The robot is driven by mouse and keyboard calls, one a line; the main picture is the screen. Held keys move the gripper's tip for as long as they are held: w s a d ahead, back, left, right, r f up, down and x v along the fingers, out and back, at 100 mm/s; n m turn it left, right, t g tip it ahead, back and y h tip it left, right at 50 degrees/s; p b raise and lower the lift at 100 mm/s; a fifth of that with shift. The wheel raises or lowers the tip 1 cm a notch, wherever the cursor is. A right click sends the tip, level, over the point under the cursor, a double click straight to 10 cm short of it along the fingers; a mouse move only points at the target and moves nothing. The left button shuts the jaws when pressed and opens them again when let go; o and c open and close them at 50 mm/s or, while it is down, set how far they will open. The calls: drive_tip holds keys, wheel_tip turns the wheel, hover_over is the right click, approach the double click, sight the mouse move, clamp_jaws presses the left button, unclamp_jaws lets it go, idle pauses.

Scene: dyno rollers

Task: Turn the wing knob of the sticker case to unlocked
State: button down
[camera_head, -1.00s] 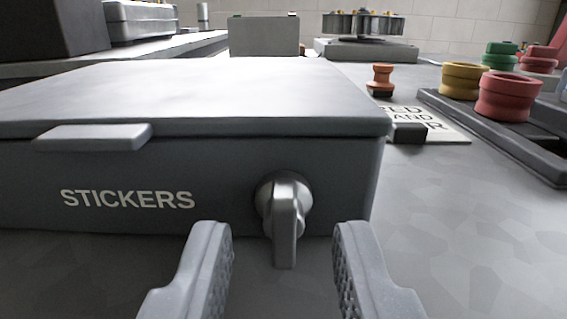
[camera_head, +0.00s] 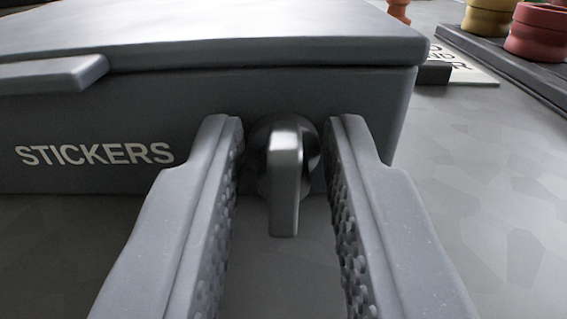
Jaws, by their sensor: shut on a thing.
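The sticker case (camera_head: 90,115) is a grey box with a lid and white "STICKERS" lettering on its front. Its metallic wing knob (camera_head: 285,185) sits on the right part of the front face, with the wing pointing nearly straight down. My gripper (camera_head: 284,128) is shut on the wing knob, one textured finger on each side, with the tips near the knob's round base. The exact contact spots are hard to see. A lid tab (camera_head: 55,75) juts out at the upper left of the case.
Right of the case is a dark tray (camera_head: 500,62) with a red roller (camera_head: 540,35) and a yellow one (camera_head: 490,15). A small printed card (camera_head: 470,75) lies by the case's right corner. The grey tabletop at right front is clear.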

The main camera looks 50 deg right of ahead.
drive_tip(key=shift+a+m+p, duration=0.2)
drive_tip(key=shift+m+p, duration=0.4)
drive_tip(key=shift+m, duration=0.1)
drive_tip(key=shift+s+m+p, duration=0.1)
drive_tip(key=shift+m+p, duration=0.65)
drive_tip(key=shift+m, duration=0.45)
drive_tip(key=m, duration=0.4)
drive_tip(key=shift+s+f, duration=0.1)
drive_tip(key=shift+f, duration=0.1)
drive_tip(key=m, duration=0.1)
drive_tip(key=m+b, duration=0.1)
drive_tip(key=m, duration=0.3)
drive_tip(key=shift+s+f, duration=0.1)
drive_tip(key=shift+f, duration=0.2)
drive_tip(key=m+b, duration=0.4)
drive_tip(key=shift+d+f+m, duration=0.15)
drive_tip(key=shift+d+m, duration=0.05)
drive_tip(key=shift+m, duration=0.2)
drive_tip(key=shift+s, duration=0.1)
drive_tip(key=c, duration=1.5)
unclamp_jaws()
drive_tip(key=shift+c, duration=0.2)
